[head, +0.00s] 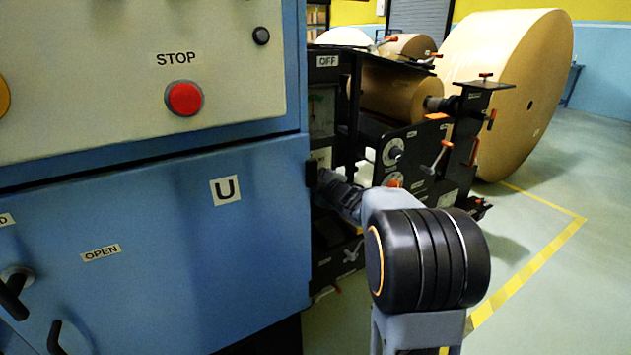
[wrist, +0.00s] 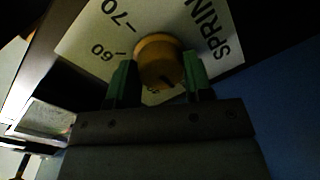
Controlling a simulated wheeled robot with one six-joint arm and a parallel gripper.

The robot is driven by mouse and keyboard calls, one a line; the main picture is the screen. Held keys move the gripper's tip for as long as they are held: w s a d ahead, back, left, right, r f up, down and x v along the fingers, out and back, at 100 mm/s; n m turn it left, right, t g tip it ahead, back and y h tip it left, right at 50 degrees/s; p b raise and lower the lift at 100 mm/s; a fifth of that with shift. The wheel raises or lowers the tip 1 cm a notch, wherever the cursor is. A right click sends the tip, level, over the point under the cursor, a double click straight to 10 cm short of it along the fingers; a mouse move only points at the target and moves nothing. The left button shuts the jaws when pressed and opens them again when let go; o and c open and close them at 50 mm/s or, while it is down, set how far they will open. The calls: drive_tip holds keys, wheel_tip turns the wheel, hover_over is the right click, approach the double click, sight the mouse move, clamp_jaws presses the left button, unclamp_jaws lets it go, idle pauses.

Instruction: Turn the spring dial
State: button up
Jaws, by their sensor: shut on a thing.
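The spring dial is a round orange-brown knob (wrist: 158,60) on a white scale plate (wrist: 85,42) in the wrist view. The plate reads "SPRIN", cut off by the frame, with the numbers 60 and 70 beside marks. My gripper (wrist: 158,78) has a green finger on each side of the knob and is shut on it. A dark mark shows on the knob's lower part. In the head view my arm reaches into the machine just right of the blue cabinet; the knob and my fingertips are hidden there.
The blue cabinet (head: 150,240), with a red STOP button (head: 184,98), stands close on the left of my arm. The black machine frame (head: 430,150) holds a kraft roll (head: 390,92), with levers on its side. A big paper roll (head: 515,90) stands behind. Floor right of the arm is clear.

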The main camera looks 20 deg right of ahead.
drive_tip(key=o, duration=0.9)
drive_tip(key=shift+a, duration=0.1)
drive_tip(key=shift+s+d+r+p, duration=0.25)
drive_tip(key=shift+s+p, duration=0.5)
drive_tip(key=shift+s, duration=1.55)
drive_tip(key=shift+s+d+r+p, duration=0.1)
drive_tip(key=shift+s+d+p, duration=0.45)
drive_tip(key=shift+s, duration=1.7)
drive_tip(key=shift+s+d+r+p, duration=0.2)
drive_tip(key=shift+s+p, duration=0.7)
drive_tip(key=shift+s, duration=1.4)
